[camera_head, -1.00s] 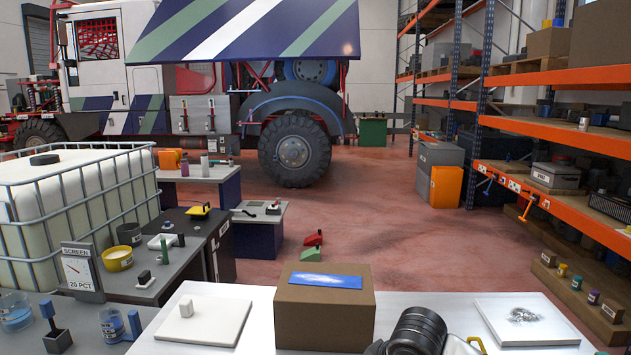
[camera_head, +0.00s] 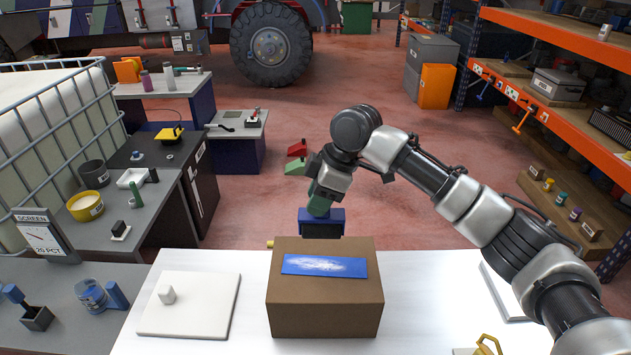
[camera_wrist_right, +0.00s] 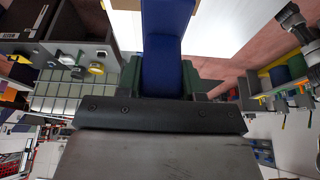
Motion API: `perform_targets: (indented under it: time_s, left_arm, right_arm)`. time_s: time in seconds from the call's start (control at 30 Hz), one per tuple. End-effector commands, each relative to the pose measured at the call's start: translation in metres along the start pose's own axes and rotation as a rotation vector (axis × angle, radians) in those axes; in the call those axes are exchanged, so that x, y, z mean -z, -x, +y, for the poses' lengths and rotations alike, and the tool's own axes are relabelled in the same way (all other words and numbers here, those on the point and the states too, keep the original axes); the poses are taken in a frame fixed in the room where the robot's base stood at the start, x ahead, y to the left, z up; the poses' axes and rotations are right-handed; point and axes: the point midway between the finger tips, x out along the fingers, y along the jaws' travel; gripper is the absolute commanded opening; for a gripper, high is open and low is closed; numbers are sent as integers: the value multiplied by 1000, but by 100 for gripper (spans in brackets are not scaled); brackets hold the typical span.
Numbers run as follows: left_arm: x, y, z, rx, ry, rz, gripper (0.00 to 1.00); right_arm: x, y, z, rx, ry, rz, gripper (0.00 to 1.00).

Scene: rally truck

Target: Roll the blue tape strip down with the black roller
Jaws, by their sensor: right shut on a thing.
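The blue tape strip (camera_head: 325,265), with a whitish mottled patch along its middle, lies on top of a brown cardboard box (camera_head: 325,308). My right gripper (camera_head: 320,207) is just beyond the box's far edge, pointing down. It is shut on a tool with a blue body (camera_head: 321,215) and a black lower part, which I take to be the black roller; its rolling face is not clear. The tool appears apart from the strip. In the right wrist view the blue part (camera_wrist_right: 167,45) sits between green finger pieces. My left gripper is not in view.
The box stands on a white table (camera_head: 250,335). A yellow object (camera_head: 487,346) is at the front right. A cluttered grey bench (camera_head: 130,220) is at left.

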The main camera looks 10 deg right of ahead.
Motion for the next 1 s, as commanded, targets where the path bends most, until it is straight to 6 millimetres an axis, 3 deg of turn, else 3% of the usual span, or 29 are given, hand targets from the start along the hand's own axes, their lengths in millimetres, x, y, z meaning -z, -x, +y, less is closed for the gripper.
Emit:
perform_targets:
  time_s: [0.27,0.43,0.5,0.7,1.0]
  left_arm:
    - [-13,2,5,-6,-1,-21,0]
    - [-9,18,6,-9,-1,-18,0]
    - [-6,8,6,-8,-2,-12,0]
    - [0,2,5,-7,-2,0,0]
    - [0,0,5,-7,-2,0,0]
  right_arm:
    - [0,1,0,-1,-1,2,1]
    - [2,6,0,1,-2,9,1]
    - [-4,-10,0,0,-3,8,1]
    - [-13,-31,0,0,-3,8,1]
    - [-19,-45,0,-2,-2,9,1]
